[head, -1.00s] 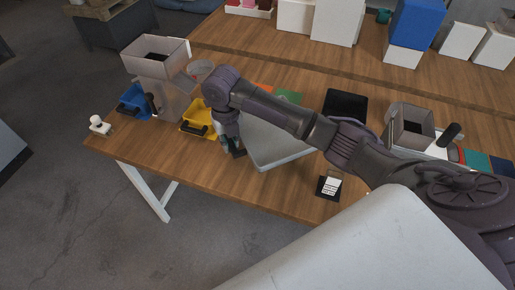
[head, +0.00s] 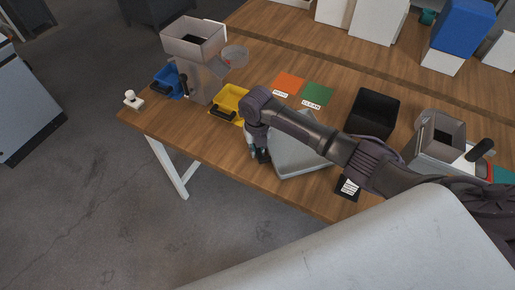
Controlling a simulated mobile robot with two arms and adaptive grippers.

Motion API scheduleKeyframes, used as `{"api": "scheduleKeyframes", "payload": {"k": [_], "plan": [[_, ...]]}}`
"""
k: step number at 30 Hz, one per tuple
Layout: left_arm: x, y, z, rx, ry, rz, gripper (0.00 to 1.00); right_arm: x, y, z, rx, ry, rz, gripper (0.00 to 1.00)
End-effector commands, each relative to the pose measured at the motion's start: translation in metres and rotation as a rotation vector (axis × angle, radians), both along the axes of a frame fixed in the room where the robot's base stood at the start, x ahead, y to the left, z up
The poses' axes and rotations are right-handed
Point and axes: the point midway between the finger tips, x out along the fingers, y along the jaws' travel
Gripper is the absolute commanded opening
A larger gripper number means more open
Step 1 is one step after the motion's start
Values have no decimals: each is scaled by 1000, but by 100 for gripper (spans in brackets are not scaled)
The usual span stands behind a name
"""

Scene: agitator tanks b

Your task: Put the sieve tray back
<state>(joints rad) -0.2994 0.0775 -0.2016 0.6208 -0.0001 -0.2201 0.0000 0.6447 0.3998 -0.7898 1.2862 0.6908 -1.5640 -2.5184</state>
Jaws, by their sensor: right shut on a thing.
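A flat grey tray (head: 301,158), which looks like the sieve tray, lies near the table's front edge, partly hidden behind my right arm. My right gripper (head: 260,156) points down at the tray's left end. It is shut on a dark part there that looks like the tray's handle; the fingers mostly hide it. A grey hopper unit (head: 203,78) stands upright on the far left of the table. My left gripper is out of view.
An orange mat (head: 288,84) and a green mat (head: 318,94) lie behind my arm. An open black box (head: 374,112) and a second grey hopper unit (head: 440,135) stand right. A card (head: 348,187) lies by the front edge. A white knobbed thing (head: 133,100) sits front left.

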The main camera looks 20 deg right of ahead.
Motion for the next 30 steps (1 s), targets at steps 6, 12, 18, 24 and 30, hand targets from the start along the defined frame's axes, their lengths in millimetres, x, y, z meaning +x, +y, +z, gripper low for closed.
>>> {"api": "scheduleKeyframes", "payload": {"k": [6, 12, 18, 24, 30], "plan": [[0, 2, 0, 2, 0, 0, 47, 0, 0, 0, 0, 0, -1, 42], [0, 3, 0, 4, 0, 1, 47, 0, 0, 0, -1, 0, -1, 42], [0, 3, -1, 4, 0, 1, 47, 1, 0, 13, 1, -3, -1, 42], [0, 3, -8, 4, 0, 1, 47, 2, 0, 52, 1, -6, 0, 42], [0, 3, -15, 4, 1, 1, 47, 1, 1, 93, 0, -4, 0, 42]]}}
